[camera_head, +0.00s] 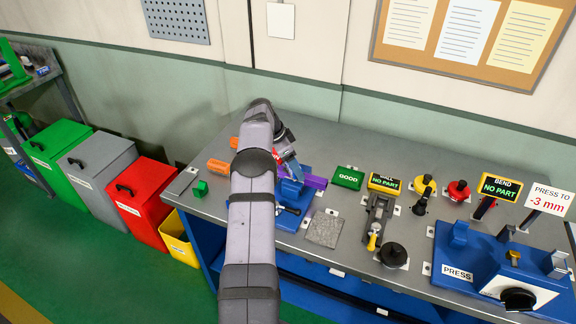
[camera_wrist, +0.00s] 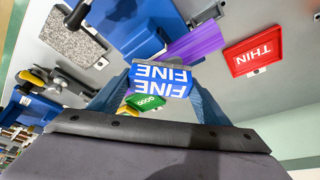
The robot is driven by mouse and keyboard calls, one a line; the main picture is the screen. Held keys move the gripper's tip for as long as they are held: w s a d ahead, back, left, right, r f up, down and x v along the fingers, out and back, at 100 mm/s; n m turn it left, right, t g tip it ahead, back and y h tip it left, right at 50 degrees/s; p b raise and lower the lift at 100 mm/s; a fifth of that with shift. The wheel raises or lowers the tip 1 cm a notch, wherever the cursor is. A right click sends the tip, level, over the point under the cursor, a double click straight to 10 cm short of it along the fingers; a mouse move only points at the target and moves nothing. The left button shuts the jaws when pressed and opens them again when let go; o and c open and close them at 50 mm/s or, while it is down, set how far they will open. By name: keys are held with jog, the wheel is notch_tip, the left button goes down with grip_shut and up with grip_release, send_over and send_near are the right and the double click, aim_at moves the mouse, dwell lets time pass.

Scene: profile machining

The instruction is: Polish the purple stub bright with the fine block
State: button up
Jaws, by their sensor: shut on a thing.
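The purple stub (camera_head: 316,181) sticks out to the right of a blue vise (camera_head: 297,192) on the grey bench. In the wrist view the stub (camera_wrist: 196,43) lies just beyond the fine block (camera_wrist: 160,78), a blue and white block lettered FINE. My gripper (camera_wrist: 158,88) is shut on the fine block and holds it near the stub and vise. I cannot tell whether block and stub touch. In the head view my arm hides most of the gripper and part of the vise.
A green GOOD tray (camera_head: 348,178) is right of the stub. The wrist view shows a red THIN tray (camera_wrist: 254,51).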

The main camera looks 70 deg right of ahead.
aim_at(286, 165)
jog(key=s+b, duration=0.1)
jog(key=s, duration=0.3)
jog(key=shift+f, duration=0.15)
jog(key=shift+w+r, duration=0.2)
jog(key=shift+w, duration=0.35)
jog(key=shift+w+p, duration=1.9)
jog(key=shift+w, duration=1.2)
jog(key=shift+s+f+b, duration=0.2)
jog(key=shift+s+b, duration=0.1)
jog(key=shift+b, duration=0.05)
jog(key=shift+s+b, duration=1.95)
jog(key=shift+s, duration=1.2)
notch_tip(286, 165, up, 3)
jog(key=shift+s+f+p, duration=0.15)
jog(key=shift+f+p, duration=0.05)
jog(key=shift+p, duration=0.35)
jog(key=shift+r+p, duration=1.9)
jog(key=shift+r, duration=1.05)
